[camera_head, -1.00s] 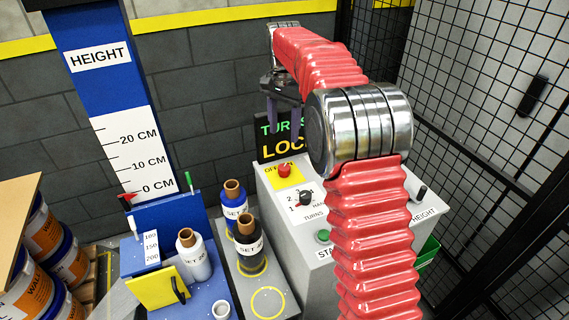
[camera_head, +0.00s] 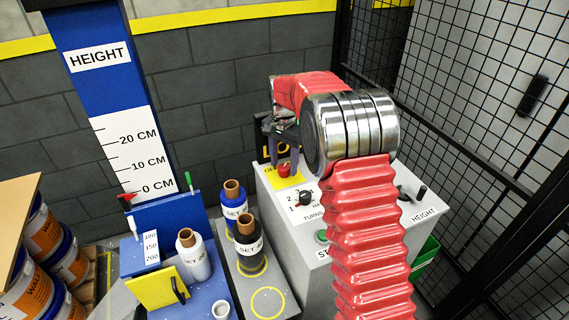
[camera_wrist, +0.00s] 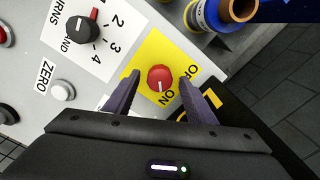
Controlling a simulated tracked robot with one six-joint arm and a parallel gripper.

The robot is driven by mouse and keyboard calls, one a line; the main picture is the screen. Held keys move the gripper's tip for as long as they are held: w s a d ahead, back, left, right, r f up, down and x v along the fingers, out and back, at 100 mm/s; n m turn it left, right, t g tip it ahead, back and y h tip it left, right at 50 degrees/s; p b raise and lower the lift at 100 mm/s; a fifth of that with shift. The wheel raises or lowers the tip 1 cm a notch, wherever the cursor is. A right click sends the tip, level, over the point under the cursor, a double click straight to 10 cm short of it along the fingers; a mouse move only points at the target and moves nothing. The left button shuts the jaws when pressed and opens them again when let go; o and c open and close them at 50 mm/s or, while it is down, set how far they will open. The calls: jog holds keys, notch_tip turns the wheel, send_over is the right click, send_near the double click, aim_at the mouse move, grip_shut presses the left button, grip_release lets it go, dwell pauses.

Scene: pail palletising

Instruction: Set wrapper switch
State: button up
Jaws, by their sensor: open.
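A white control box (camera_head: 268,205) stands right of centre in the head view. On its top, a red round knob (camera_head: 284,169) sits on a yellow OFF/ON plate, and it also shows in the wrist view (camera_wrist: 161,78). My gripper (camera_head: 285,160) is above that plate. In the wrist view my gripper (camera_wrist: 160,85) is open, with one purple finger on each side of the red knob. Whether the fingers touch the knob cannot be told. A black-and-red TURNS dial (camera_head: 306,198) also shows in the wrist view (camera_wrist: 82,28).
A dark display (camera_head: 262,130) stands behind the box, mostly covered by my arm. Blue and black SET rolls (camera_head: 248,245) stand left of the box. A white ZERO button (camera_wrist: 63,91) lies near the dial. A black mesh fence (camera_head: 480,130) rises on the right.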

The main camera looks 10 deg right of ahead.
jog(key=shift+f, duration=0.2)
jog(key=shift+c, duration=0.5)
jog(key=c, duration=0.9)
